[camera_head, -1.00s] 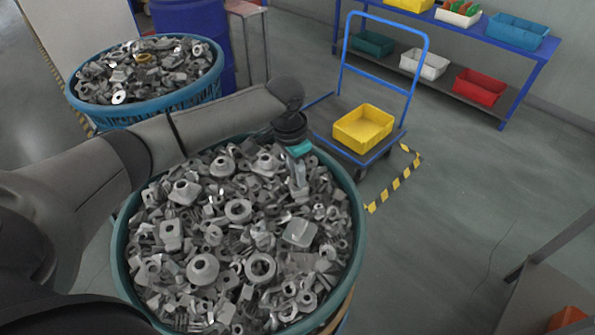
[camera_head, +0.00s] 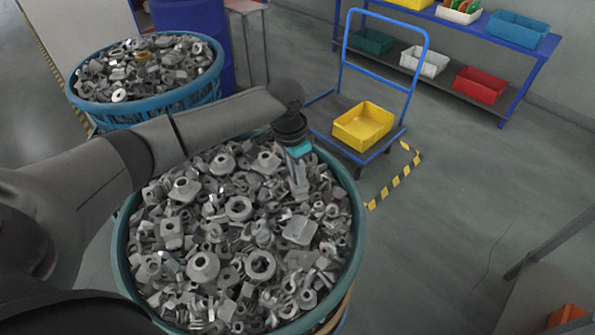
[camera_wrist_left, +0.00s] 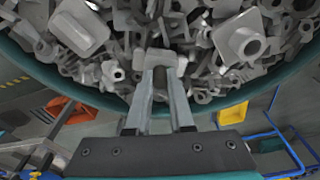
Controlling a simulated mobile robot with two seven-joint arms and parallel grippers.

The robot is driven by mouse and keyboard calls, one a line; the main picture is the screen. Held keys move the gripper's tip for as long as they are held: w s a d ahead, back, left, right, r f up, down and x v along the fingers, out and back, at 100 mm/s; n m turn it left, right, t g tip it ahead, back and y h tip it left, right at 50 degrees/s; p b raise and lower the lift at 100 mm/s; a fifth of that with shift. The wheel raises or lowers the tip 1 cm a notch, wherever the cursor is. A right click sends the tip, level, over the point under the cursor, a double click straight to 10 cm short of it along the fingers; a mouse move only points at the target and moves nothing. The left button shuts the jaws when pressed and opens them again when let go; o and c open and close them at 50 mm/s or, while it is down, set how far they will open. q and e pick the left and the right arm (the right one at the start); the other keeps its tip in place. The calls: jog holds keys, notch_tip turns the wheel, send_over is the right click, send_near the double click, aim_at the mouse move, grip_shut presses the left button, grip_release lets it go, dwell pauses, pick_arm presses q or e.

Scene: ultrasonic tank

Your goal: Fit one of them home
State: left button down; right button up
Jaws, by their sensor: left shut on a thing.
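A large round teal bin (camera_head: 362,225) full of grey metal parts (camera_head: 240,208) stands in front of me. The parts are a mix of rings, flanged collars, plates and nuts. My left gripper (camera_head: 301,188) points down among the parts at the bin's far right side. In the left wrist view its two fingers (camera_wrist_left: 160,72) are closed on a small grey metal part (camera_wrist_left: 160,60). The fingertips and this part blend with the pile, so its full shape is hidden. My right gripper is in neither view.
A second blue bin of metal parts (camera_head: 180,101) stands at the back left, near a blue drum (camera_head: 190,20). A blue trolley (camera_head: 398,133) carries a yellow crate (camera_head: 363,126). A blue rack (camera_head: 535,65) with coloured bins is behind.

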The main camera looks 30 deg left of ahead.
pick_arm(q)
jog(key=shift+s+f+p, duration=0.1)
jog(key=shift+f+p, duration=0.05)
jog(key=shift+p, duration=0.25)
dwell(1.4)
jog(key=c, duration=0.7)
grip_release()
jog(key=r, duration=0.5)
jog(key=s+r, duration=0.1)
jog(key=r, duration=0.4)
jog(key=a+r, duration=0.1)
jog(key=r, duration=0.4)
jog(key=shift+s+r, duration=0.2)
